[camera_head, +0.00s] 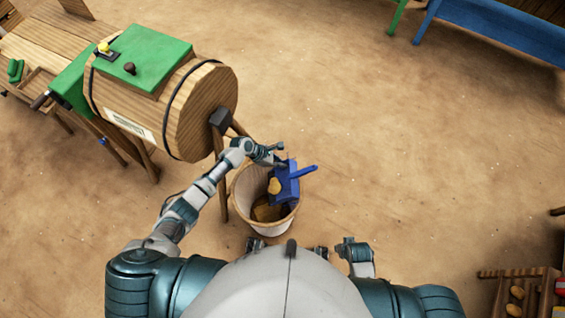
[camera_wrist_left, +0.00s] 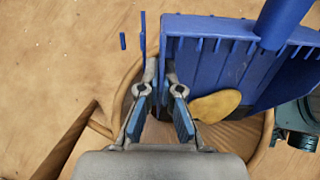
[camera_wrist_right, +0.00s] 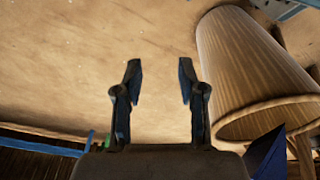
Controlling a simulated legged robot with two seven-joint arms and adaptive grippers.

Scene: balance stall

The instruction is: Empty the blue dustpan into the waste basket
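The blue dustpan (camera_head: 288,188) is tilted over the mouth of the waste basket (camera_head: 265,228), its handle pointing right. My left gripper (camera_head: 277,160) is at the dustpan's far edge. In the left wrist view my left gripper (camera_wrist_left: 161,72) has its fingertips close together on either side of the dustpan's side wall (camera_wrist_left: 166,40). A yellowish piece (camera_wrist_left: 215,106) shows against the pan's lower part; brownish matter lies inside the basket. My right gripper (camera_wrist_right: 161,75) is open and empty, apart from the basket (camera_wrist_right: 255,60); a corner of the dustpan (camera_wrist_right: 268,155) shows there too.
A wooden barrel (camera_head: 205,110) with a green top stands on legs left of the basket. A wooden crate (camera_head: 530,290) with brownish items is at the lower right. A blue bench (camera_head: 490,25) is at the upper right. The floor between is clear.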

